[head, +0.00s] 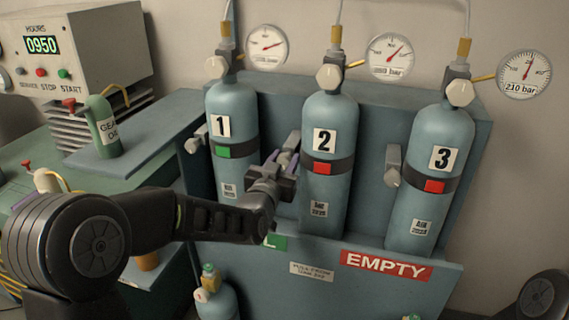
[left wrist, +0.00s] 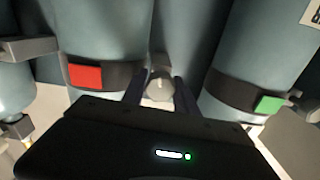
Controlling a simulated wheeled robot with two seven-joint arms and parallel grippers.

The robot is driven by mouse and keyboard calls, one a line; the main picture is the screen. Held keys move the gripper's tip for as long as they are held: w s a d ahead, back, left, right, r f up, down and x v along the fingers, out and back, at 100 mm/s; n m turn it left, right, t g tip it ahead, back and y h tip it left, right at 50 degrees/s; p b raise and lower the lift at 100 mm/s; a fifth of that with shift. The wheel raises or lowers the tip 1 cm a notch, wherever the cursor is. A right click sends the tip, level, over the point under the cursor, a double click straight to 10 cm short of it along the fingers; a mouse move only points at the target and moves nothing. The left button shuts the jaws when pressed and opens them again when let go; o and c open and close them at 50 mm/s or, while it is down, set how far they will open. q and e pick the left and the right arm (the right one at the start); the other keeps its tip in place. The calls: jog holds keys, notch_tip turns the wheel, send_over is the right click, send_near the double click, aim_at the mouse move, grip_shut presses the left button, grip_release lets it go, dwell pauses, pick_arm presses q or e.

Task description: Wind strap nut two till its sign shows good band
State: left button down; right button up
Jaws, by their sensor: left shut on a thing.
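Cylinder two (head: 326,205), blue-grey and upright, is held by a dark strap with a red sign (head: 321,168). That sign also shows red in the left wrist view (left wrist: 85,76). My left gripper (head: 284,163) is just left of cylinder two, between cylinders one and two. In the left wrist view its two dark fingers are shut on a pale grey knob, strap nut two (left wrist: 158,86). In the head view the fingers mostly hide this nut. My right gripper is out of view.
Cylinder one (head: 232,178) has a green strap sign (head: 222,151); cylinder three (head: 430,152) has a red one (head: 433,186). Similar nuts sit left of cylinder one (head: 196,141) and cylinder three (head: 392,176). A compressor box (head: 105,40) and green oil can (head: 103,130) stand left.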

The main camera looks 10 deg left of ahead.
pick_arm(q)
jog(key=shift+f+m+b, duration=0.15)
jog(key=shift+m+b, duration=0.15)
jog(key=shift+m, duration=1.1)
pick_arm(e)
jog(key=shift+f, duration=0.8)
pick_arm(q)
jog(key=c, duration=1.2)
grip_release()
jog(key=shift+r, duration=0.2)
jog(key=shift+c, duration=0.2)
jog(key=s+b, duration=0.1)
jog(key=s, duration=0.7)
jog(key=shift+a, duration=0.25)
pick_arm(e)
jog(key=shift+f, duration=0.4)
pick_arm(q)
jog(key=shift+w, duration=0.1)
